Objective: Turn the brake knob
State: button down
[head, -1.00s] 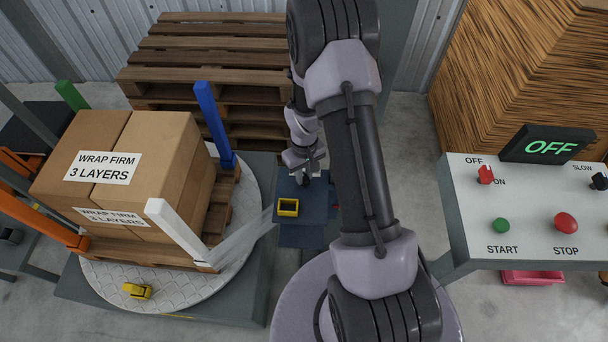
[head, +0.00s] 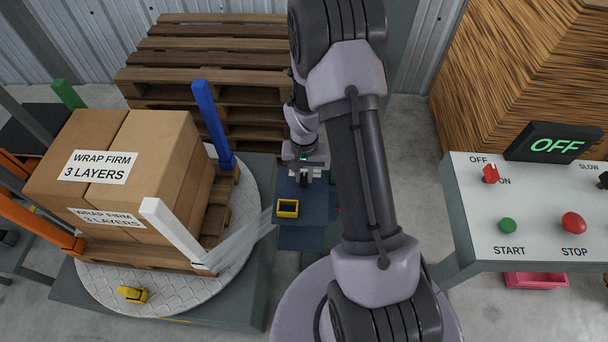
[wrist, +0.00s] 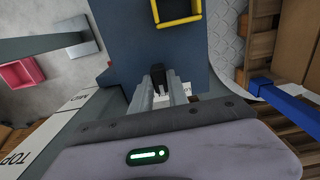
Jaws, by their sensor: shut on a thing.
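The blue machine part (head: 318,205), likely a film carriage, stands right of the turntable in the head view. It also fills the top middle of the wrist view (wrist: 125,40). A black knob (wrist: 158,78), which I take for the brake knob, is at its near edge in the wrist view. My gripper (wrist: 160,92) is shut on this knob, one finger on each side. In the head view my gripper (head: 304,177) is at the far end of the blue part, and the knob is not clear there. The knob's lower part and any markings are largely hidden.
A yellow-rimmed box (head: 287,208) sits on the blue part. The turntable (head: 190,296) bears a pallet of cartons (head: 120,165) with coloured corner posts. Stacked pallets (head: 205,65) stand behind. A control panel (head: 535,225) reading OFF is at the right.

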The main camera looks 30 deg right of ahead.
aim_at(304, 177)
dwell(0.4)
jog(key=c, duration=1.3)
grip_release()
notch_tip(304, 177, up, 17)
jog(key=p, duration=0.6)
jog(key=shift+r, duration=0.2)
